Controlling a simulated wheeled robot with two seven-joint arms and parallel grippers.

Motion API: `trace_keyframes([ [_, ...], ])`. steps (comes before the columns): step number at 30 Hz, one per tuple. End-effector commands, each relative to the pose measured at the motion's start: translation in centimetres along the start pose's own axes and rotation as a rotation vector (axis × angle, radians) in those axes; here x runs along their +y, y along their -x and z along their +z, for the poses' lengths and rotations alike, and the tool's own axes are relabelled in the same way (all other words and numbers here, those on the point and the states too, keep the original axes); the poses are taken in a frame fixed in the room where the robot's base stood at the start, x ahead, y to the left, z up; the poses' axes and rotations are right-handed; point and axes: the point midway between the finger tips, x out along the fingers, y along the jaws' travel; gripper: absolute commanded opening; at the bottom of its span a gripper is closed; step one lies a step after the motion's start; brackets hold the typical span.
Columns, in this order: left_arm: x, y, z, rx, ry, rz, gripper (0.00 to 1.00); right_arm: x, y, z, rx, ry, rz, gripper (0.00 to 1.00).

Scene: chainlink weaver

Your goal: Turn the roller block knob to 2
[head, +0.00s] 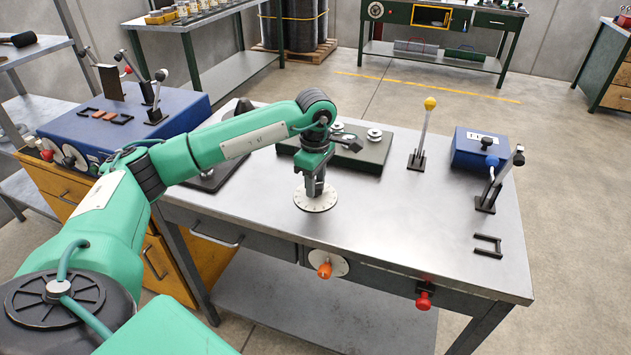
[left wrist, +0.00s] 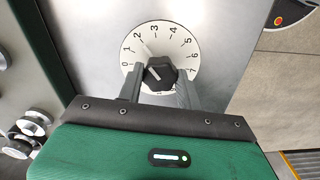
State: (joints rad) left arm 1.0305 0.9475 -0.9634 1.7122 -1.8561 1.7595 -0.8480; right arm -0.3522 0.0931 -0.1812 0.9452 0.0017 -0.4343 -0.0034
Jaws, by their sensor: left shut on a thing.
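In the head view the gripper hides the knob. My right gripper is out of view.
An orange knob (head: 325,270) and a red knob (head: 423,301) sit on the bench front. A dark block with pale rollers (head: 374,137) stands behind my gripper. A yellow-tipped lever (head: 429,104) and blue box (head: 476,148) stand right.

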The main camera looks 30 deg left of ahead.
Motion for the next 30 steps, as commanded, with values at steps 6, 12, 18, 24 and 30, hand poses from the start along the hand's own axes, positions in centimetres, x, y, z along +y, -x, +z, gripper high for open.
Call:
trace_keyframes([
  [6, 0.1, 0.1, -0.1, 0.0, 0.001, 0.003, 0.53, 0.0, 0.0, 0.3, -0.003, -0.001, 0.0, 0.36],
  [12, 0.0, 0.1, 0.0, 0.0, 0.0, 0.002, 0.58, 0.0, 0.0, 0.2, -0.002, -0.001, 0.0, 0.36],
  [18, 0.1, 0.6, 0.0, 0.0, 0.0, 0.003, 0.58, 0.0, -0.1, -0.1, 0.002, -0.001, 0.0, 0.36],
  [24, 0.1, 4.0, 0.0, -0.001, 0.0, 0.007, 0.58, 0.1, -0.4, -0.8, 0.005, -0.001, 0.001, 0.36],
  [30, 0.1, 8.8, 0.0, -0.001, -0.001, 0.007, 0.58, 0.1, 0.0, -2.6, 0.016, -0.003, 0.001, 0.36],
])
